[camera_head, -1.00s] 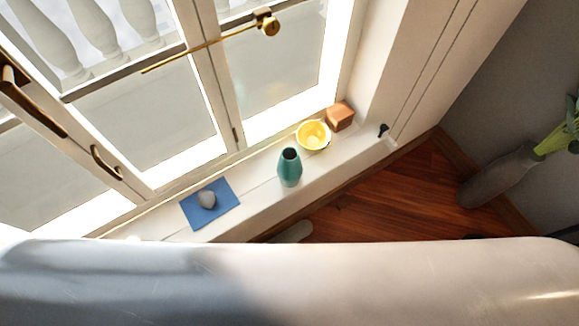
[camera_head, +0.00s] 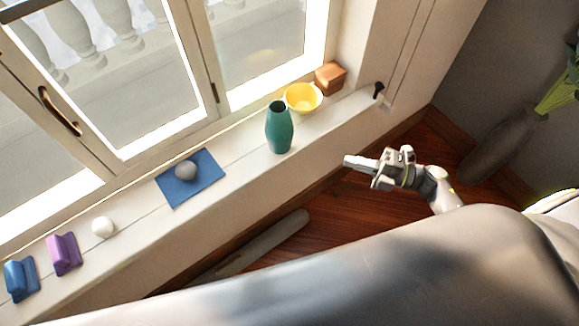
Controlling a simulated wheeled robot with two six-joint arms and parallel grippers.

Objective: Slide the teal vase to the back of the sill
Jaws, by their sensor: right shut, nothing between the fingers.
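The teal vase (camera_head: 279,128) stands upright on the white window sill (camera_head: 245,165), close to the sill's front edge. Bare sill shows behind it, towards the window. My right gripper (camera_head: 346,160) is shut and empty. It is in the air in front of the sill, to the right of the vase and a little lower in the picture, apart from it. Its fingers point left towards the sill. My left gripper is not in view.
A yellow bowl (camera_head: 303,98) and a brown block (camera_head: 330,76) are on the sill right of the vase. A grey stone (camera_head: 186,171) on a blue mat (camera_head: 207,186), a white ball (camera_head: 103,227), a purple object (camera_head: 64,254) and a blue object (camera_head: 20,279) are left.

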